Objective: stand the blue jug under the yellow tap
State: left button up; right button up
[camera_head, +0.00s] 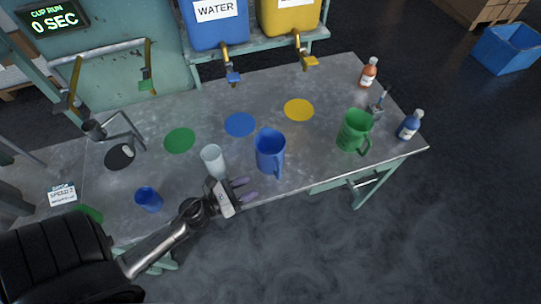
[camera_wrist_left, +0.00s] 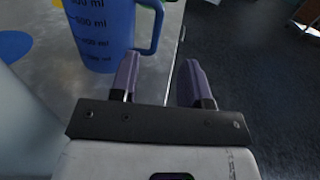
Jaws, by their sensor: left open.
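The blue jug (camera_head: 269,152) stands upright on the grey table near its front edge, its handle toward the front. It also shows in the left wrist view (camera_wrist_left: 103,35), just ahead and left of the fingers. The yellow tap (camera_head: 307,60) hangs from the yellow tank at the back, with a yellow disc (camera_head: 299,110) on the table in front of it. My left gripper (camera_head: 243,189) is open and empty at the table's front edge, left of and in front of the jug, apart from it. In the left wrist view its fingers (camera_wrist_left: 160,85) are spread. My right gripper is not seen.
A clear glass (camera_head: 213,160) stands close beside my left gripper. A small blue cup (camera_head: 149,199) is further left. A green jug (camera_head: 354,131) and bottles (camera_head: 368,73) stand at the right. The table between the blue jug and yellow disc is clear.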

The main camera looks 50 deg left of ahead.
aim_at(272, 158)
pick_arm(q)
jog(key=p+x, duration=0.1)
jog(key=x, duration=0.6)
jog(key=shift+r, duration=0.1)
jog(key=shift+x, duration=0.9)
jog(key=shift+f+p+x, duration=0.15)
jog(key=shift+p+x, duration=0.05)
jog(key=shift+x, duration=0.95)
jog(key=shift+f+p+x, duration=0.15)
jog(key=shift+p+x, duration=0.05)
jog(key=shift+x, duration=0.9)
jog(key=shift+c, duration=1.4)
grip_shut()
